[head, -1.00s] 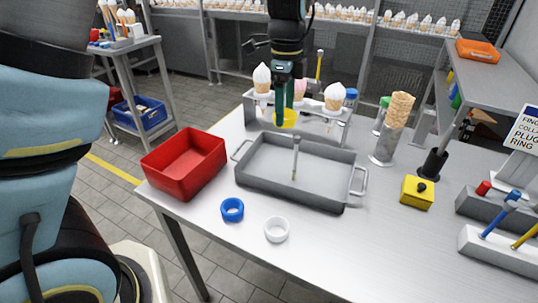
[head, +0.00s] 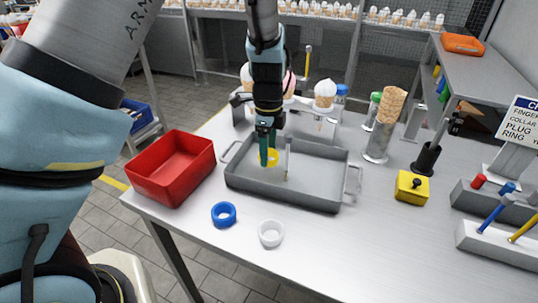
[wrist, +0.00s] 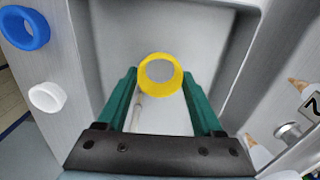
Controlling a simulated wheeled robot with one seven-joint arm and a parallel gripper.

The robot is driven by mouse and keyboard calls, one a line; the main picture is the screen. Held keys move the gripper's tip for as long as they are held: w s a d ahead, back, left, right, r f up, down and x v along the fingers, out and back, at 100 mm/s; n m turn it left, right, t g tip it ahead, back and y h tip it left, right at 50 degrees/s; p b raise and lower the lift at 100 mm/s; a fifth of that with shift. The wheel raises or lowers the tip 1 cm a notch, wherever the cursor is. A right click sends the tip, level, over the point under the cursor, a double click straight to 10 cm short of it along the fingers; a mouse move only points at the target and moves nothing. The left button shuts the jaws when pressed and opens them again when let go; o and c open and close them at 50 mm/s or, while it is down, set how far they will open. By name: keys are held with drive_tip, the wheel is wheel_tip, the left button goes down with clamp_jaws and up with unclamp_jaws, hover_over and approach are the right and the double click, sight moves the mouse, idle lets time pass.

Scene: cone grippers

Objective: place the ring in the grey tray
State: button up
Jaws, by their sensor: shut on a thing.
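My gripper (head: 268,160) is over the left part of the grey tray (head: 320,198), with its green fingers pointing down. It is shut on a yellow ring (head: 272,158). In the wrist view the yellow ring (wrist: 144,82) sits between the two green fingertips, with the tray floor (wrist: 205,85) behind it. Whether the ring touches the tray floor I cannot tell. A blue ring (head: 223,222) and a white ring (head: 262,238) lie on the table in front of the tray. A grey upright post (head: 287,160) stands in the tray beside the gripper.
A red bin (head: 145,188) stands left of the tray. An ice cream cone rack is behind it. A cone in a clear holder (head: 377,145), a yellow block (head: 405,188) and a tool rack (head: 500,245) are on the right. The front right of the table is clear.

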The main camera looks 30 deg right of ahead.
drive_tip(key=shift+f, duration=1.2)
drive_tip(key=shift+f, duration=0.1)
drive_tip(key=o, duration=1.4)
drive_tip(key=shift+o, duration=0.2)
wheel_tip(320, 180, up, 12)
drive_tip(key=b, duration=0.3)
drive_tip(key=w+a+n, duration=0.6)
drive_tip(key=a+n, duration=0.2)
drive_tip(key=a, duration=0.4)
drive_tip(key=s+a+n+t, duration=0.1)
drive_tip(key=s+a+n, duration=0.1)
drive_tip(key=a+n, duration=1.7)
drive_tip(key=a, duration=0.7)
drive_tip(key=shift+s+a+t+p, duration=0.3)
drive_tip(key=shift+a, duration=0.05)
